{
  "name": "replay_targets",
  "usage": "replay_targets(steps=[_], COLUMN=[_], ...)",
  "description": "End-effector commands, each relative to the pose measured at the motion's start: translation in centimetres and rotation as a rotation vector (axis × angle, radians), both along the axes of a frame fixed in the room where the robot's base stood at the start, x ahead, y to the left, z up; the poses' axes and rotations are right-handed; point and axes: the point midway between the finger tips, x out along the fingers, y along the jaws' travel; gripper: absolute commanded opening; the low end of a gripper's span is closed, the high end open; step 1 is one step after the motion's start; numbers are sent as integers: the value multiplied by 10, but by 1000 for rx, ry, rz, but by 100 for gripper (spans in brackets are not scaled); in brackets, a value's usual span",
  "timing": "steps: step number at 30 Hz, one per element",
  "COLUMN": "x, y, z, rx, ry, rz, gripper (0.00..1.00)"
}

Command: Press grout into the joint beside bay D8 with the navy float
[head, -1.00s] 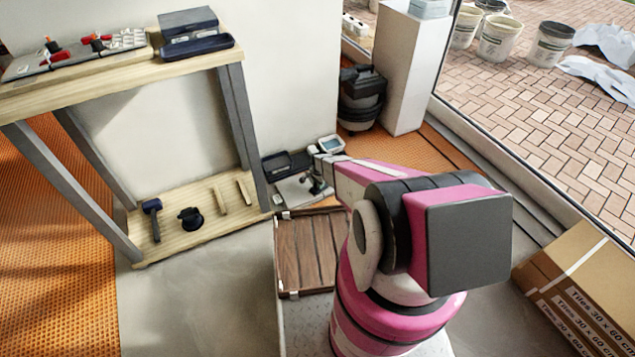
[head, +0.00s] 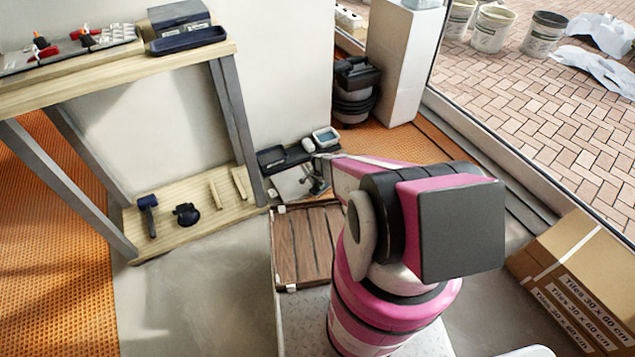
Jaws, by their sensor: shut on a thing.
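My pink arm (head: 350,180) reaches away from me, past the brown slatted rack. At its far end a small dark shape (head: 317,185) appears to be my gripper, partly hidden by the arm. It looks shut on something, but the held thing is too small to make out. A pale flat plate (head: 289,184) lies beside it; I cannot tell whether they touch. I cannot pick out the navy float with certainty, and neither bay D8 nor its joint can be made out.
A wooden workbench (head: 110,73) stands at left, with a dark mallet (head: 148,213) on its lower shelf. A dark tray (head: 271,157) and a device with a screen (head: 325,138) are near the gripper. Tile cartons (head: 575,265) stand at right; bare floor (head: 195,300) lies front left.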

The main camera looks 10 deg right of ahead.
Motion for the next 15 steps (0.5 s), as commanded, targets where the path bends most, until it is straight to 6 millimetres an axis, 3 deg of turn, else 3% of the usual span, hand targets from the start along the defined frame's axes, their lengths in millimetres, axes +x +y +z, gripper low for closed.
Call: replay_targets(steps=[5, 15], x=[0, 20], y=[0, 6], z=[0, -2], rx=[0, 0], ry=[-2, -2], rz=[0, 0], gripper=[0, 0])
